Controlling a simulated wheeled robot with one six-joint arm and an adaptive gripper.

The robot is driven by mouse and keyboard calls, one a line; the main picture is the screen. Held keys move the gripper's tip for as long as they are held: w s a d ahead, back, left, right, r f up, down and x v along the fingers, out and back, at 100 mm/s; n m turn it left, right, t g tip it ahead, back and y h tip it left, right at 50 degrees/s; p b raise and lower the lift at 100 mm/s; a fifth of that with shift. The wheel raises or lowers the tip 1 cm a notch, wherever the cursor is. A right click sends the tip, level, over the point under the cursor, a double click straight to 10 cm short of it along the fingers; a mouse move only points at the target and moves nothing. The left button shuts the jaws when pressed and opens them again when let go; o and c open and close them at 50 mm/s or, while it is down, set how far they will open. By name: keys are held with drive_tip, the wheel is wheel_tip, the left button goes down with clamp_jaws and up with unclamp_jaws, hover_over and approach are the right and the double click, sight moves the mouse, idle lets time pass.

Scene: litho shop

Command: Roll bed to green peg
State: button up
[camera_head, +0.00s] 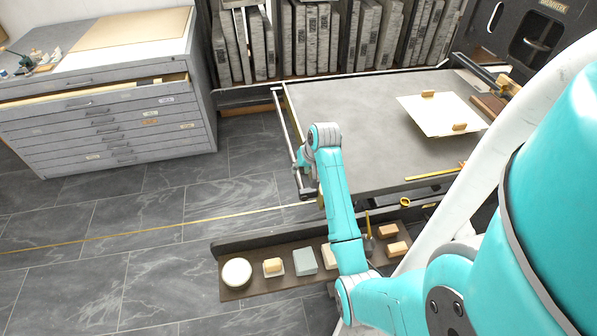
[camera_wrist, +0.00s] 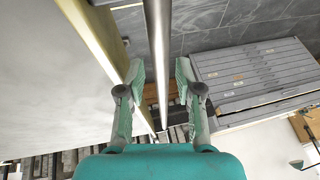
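The press bed (camera_head: 350,120) is a broad grey slab at the right in the head view, with a white sheet (camera_head: 440,115) on it. A metal bar handle (camera_head: 283,118) runs along its left end, a little apart from the slab. My gripper reaches down at the near part of this bar. In the wrist view my gripper (camera_wrist: 160,75) is open, with the bar (camera_wrist: 158,30) passing between its fingers. Narrow gaps show on both sides of the bar, and the fingers do not look closed on it. I cannot make out a green peg in either view.
A grey flat-file cabinet (camera_head: 110,100) with a partly open drawer stands at the left. Stones stand in a rack (camera_head: 325,40) behind the bed. A shelf (camera_head: 240,290) with several small items lies in front. Open tiled floor (camera_head: 150,205) with a yellow line lies left.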

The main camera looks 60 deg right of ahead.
sight(298, 173)
drive_tip(key=shift+x, duration=1.75)
clamp_jaws()
